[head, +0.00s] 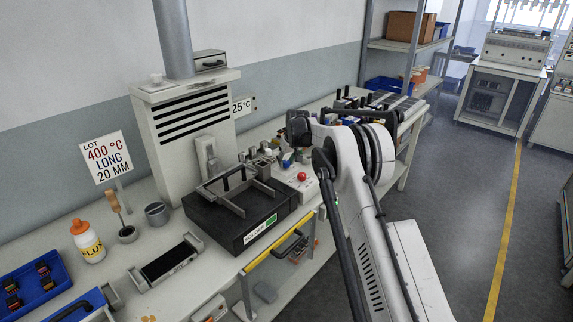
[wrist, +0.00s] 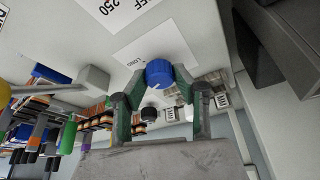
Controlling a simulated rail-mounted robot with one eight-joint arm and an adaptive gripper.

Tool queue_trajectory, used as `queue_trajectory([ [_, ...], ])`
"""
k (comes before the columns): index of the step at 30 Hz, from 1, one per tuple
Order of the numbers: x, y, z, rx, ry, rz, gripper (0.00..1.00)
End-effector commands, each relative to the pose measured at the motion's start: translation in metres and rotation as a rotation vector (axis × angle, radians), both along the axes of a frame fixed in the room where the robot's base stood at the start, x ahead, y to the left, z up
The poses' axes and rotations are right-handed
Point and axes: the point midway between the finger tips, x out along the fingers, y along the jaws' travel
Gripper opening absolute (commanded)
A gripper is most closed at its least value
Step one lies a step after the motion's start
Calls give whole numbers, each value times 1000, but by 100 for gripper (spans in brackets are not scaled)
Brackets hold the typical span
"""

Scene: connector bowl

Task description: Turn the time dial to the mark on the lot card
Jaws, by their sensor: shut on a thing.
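The lot card (head: 103,157) stands at the left in the head view and reads LOT, 400 °C, LONG, 20 MM. In the wrist view the blue time dial (wrist: 158,73) sits on a pale panel, beside a white label (wrist: 150,45) on which the word LONG shows. My gripper (wrist: 159,78) has its two green-padded fingers shut on the dial, one on each side. A pale line shows on the dial, but I cannot tell which mark it points to. In the head view my arm hides the dial and the fingertips.
In the wrist view a black knob (wrist: 149,112) and a row of coloured-handled tools (wrist: 68,135) are near the fingers. In the head view a black box with a metal frame (head: 240,215), a red button (head: 302,176) and a flux bottle (head: 88,241) stand on the bench.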

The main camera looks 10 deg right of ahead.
Motion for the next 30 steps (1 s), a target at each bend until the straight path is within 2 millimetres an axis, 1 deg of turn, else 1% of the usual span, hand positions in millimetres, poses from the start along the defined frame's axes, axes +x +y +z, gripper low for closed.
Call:
queue_trajectory([
  [1, 0, 1, -3, 0, -1, -35, 1],
  [6, 0, 2, -4, -1, -1, -186, 1],
  [21, 0, 3, -2, 0, -1, -642, 1],
  [30, 1, 3, 0, 0, -1, -827, 1],
])
